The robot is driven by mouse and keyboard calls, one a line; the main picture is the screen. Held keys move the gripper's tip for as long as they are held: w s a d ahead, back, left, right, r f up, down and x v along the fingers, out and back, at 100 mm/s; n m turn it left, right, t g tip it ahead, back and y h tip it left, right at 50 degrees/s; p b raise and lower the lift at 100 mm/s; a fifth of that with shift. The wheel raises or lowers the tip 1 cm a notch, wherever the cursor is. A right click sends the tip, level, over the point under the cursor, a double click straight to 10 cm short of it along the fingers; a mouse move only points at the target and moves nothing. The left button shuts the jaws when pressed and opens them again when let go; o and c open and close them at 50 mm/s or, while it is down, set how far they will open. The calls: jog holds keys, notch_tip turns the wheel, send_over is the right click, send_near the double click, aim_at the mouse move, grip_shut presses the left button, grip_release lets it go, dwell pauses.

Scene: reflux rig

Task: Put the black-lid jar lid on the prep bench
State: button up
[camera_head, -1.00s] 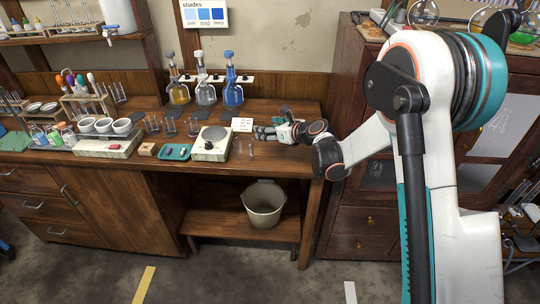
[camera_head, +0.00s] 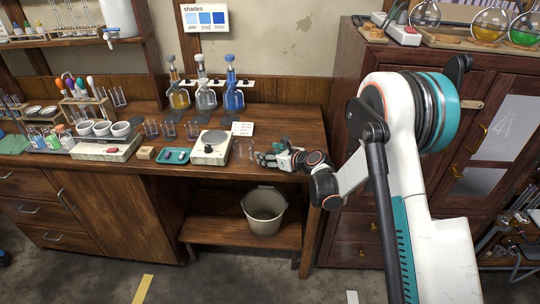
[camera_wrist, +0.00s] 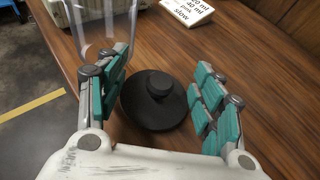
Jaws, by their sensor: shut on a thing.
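The black jar lid (camera_wrist: 155,100), round with a raised knob, is between the fingers of my gripper (camera_wrist: 162,92) in the wrist view. My gripper is shut on it, with the teal finger pads at its left and right sides. In the head view my gripper (camera_head: 266,157) is low over the front right part of the wooden prep bench (camera_head: 300,122). The lid cannot be made out there. Whether the lid touches the bench top is hard to tell.
A clear glass vessel (camera_wrist: 104,25) stands close to my left finger in the wrist view. A printed card (camera_head: 242,128) and a white hotplate (camera_head: 212,147) are nearby. Stoppered flasks (camera_head: 205,95) stand behind. A bucket (camera_head: 264,210) is on the shelf below.

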jog(key=shift+f, duration=0.1)
jog(key=o, duration=1)
jog(key=shift+o, duration=0.2)
